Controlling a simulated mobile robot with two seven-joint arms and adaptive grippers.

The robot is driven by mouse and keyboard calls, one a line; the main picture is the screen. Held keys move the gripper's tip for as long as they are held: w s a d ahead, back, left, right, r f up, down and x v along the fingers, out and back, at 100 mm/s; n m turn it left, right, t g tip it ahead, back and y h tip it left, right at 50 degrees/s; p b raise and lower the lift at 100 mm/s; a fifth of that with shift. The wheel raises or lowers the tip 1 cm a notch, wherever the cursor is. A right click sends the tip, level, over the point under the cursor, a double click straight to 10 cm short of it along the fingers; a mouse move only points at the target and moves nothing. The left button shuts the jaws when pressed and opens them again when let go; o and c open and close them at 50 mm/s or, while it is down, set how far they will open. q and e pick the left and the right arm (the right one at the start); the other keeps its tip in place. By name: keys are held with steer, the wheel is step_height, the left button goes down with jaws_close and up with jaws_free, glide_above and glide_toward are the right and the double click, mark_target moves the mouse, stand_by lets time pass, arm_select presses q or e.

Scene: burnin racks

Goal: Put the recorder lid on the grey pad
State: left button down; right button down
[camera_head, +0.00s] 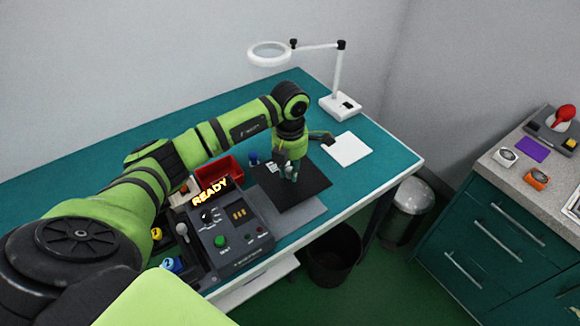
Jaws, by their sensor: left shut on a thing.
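My left gripper (289,176) points down over the teal bench and is shut on a flat black plate, the recorder lid (308,179). A small white marking shows on the lid near the fingers. The grey pad (305,215) shows along the lid's front edge, and the lid covers the rest of it. I cannot tell whether the lid touches the pad or hangs just above it. My fingertips hide the exact grip. My right gripper is not in view.
A grey control box (232,240) with a lit READY sign stands left of the pad. A red bin (222,170) and a blue item (253,158) are behind it. A white square (346,149) and a magnifier lamp (341,105) stand at the right. The bench front edge is close.

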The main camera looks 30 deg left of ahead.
arm_select(q)
step_height(320, 180, down, 7)
steer(key=b, duration=0.4)
steer(key=shift+b, duration=0.4)
steer(key=shift+f+b, duration=0.65)
steer(key=shift+f, duration=0.15)
steer(key=shift+f, duration=0.2)
steer(key=c, duration=1)
jaws_free()
steer(key=shift+r, duration=0.1)
steer(key=shift+r+p, duration=2.15)
steer(key=shift+r, duration=1.3)
